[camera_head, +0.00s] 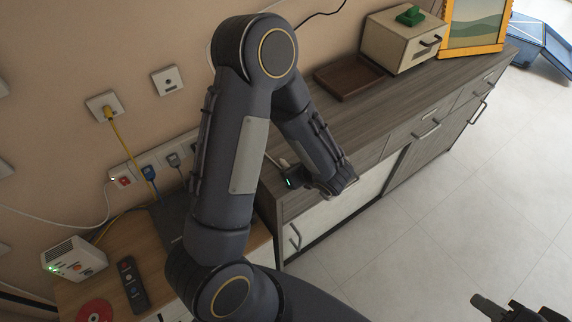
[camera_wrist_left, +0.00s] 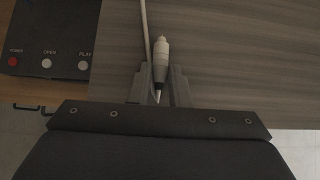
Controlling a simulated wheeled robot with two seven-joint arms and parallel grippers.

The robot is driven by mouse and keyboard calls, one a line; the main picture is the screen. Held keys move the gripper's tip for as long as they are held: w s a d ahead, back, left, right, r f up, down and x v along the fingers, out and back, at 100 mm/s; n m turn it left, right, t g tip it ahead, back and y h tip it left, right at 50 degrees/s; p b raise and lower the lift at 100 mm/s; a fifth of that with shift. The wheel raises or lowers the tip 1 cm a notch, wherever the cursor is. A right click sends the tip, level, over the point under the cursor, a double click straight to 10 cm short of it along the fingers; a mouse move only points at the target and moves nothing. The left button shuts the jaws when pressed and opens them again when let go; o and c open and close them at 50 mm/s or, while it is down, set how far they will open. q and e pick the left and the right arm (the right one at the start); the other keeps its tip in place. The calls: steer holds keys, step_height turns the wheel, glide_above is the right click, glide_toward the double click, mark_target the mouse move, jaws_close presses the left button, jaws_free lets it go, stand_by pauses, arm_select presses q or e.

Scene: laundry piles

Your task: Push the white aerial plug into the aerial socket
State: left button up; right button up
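The white aerial plug (camera_wrist_left: 161,50), with a darker collar and a narrow tip, shows in the left wrist view above the wood-grain cabinet top, with a white cable beside it. The fingers of my left gripper (camera_wrist_left: 160,78) stand on either side of the plug's lower part; I cannot tell whether they touch it. In the head view my left arm reaches over the cabinet and mostly hides its gripper and the plug. A square wall plate with one round hole, which looks like the aerial socket (camera_head: 168,80), is on the wall at upper left. My right gripper (camera_head: 508,308) is partly cut off at lower right.
A wall plate (camera_head: 104,106) with a yellow cable and a power strip (camera_head: 125,180) are left of my arm. A white box (camera_head: 74,258) and a remote (camera_head: 132,284) lie lower left. A brown tray (camera_head: 350,78) and a drawer box (camera_head: 402,40) stand on the cabinet.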

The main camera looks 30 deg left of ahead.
arm_select(q)
jaws_close()
steer(key=shift+r, duration=0.1)
steer(key=shift+r+p, duration=2.45)
steer(key=shift+r, duration=0.95)
